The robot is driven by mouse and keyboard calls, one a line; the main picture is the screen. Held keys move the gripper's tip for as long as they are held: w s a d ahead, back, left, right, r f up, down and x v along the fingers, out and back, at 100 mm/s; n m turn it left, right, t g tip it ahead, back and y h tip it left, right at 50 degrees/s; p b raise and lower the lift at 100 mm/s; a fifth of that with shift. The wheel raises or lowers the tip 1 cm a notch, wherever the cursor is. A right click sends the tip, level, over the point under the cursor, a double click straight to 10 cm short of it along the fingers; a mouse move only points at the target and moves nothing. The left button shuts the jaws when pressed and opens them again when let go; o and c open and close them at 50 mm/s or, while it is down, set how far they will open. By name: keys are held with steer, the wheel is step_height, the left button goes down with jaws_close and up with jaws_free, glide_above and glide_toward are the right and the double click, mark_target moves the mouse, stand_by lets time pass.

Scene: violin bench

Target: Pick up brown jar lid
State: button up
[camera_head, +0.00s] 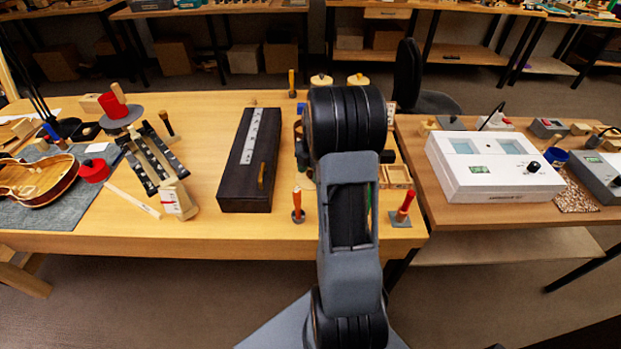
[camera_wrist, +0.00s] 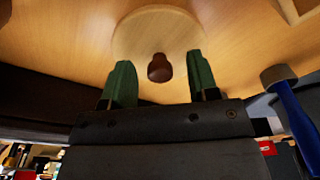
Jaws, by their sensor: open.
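In the wrist view, a dark brown rounded knob (camera_wrist: 160,68) stands on a pale, round wooden disc (camera_wrist: 150,32); I take the two together for the jar lid. My gripper (camera_wrist: 160,64) is open, with one green finger on each side of the knob. Gaps show between the knob and both fingers. Whether a jar is under the disc is hidden. In the head view my arm hides the gripper and this lid.
A blue-handled hammer (camera_wrist: 290,110) lies right of my gripper in the wrist view. In the head view, a long dark case (camera_head: 235,178), red-handled tools (camera_head: 297,205) (camera_head: 405,207) and a small wooden tray (camera_head: 396,175) flank my arm. A white machine (camera_head: 490,180) stands on the right bench.

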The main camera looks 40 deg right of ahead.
steer(key=shift+c, duration=0.3)
steer(key=c, duration=0.9)
steer(key=shift+r, duration=0.1)
steer(key=shift+c, duration=0.2)
